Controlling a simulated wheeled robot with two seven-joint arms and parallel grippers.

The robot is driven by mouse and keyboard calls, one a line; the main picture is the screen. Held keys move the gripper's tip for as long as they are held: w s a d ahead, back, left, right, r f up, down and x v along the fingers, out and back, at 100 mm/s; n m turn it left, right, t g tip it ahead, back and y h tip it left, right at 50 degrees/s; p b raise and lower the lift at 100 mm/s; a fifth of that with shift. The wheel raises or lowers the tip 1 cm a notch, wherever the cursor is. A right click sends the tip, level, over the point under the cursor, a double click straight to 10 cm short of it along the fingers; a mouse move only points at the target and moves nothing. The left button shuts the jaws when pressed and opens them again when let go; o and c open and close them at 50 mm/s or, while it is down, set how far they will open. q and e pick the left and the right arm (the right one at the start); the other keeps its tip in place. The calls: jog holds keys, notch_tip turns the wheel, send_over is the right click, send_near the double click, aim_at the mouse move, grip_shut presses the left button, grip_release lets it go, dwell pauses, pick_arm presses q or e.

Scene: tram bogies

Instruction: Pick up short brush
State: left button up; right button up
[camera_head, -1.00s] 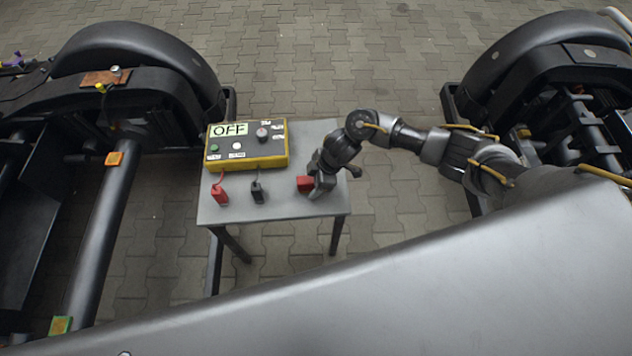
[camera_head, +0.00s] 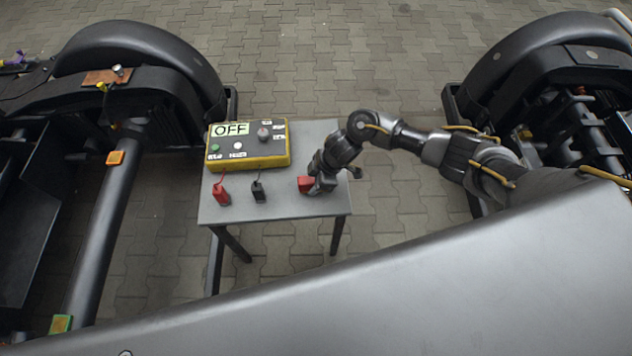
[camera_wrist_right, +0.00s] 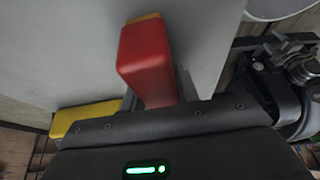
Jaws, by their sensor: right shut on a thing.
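The short brush (camera_head: 305,184) shows as a red block on the right part of the grey table. My right gripper (camera_head: 322,184) is at the table's right side, shut on the brush. In the right wrist view the red brush (camera_wrist_right: 146,58) stands out from between the jaws, with a thin yellowish edge at its far end. The gripper body hides the rest of it. I cannot tell whether the brush touches the tabletop. My left gripper is not in view.
The grey table (camera_head: 290,207) carries a yellow control box (camera_head: 248,161) reading OFF, a red clamp (camera_head: 221,193) and a black clamp (camera_head: 258,191) on leads. Dark bogies stand left (camera_head: 150,60) and right (camera_head: 545,50). Paved floor lies between them.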

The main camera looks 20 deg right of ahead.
aim_at(312, 178)
jog(key=shift+r, duration=0.1)
jog(key=shift+r, duration=0.25)
notch_tip(312, 178, up, 3)
jog(key=shift+w+f, duration=0.1)
jog(key=shift+f, duration=0.05)
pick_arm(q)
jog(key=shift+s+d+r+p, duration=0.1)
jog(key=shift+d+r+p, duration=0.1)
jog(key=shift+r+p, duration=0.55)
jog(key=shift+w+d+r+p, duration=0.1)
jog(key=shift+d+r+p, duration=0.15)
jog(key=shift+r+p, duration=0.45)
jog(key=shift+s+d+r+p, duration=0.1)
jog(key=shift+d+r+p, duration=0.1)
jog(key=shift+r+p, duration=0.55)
pick_arm(e)
jog(key=s+a+r, duration=0.5)
jog(key=s+r, duration=0.5)
jog(key=s, duration=0.3)
jog(key=shift+s, duration=0.15)
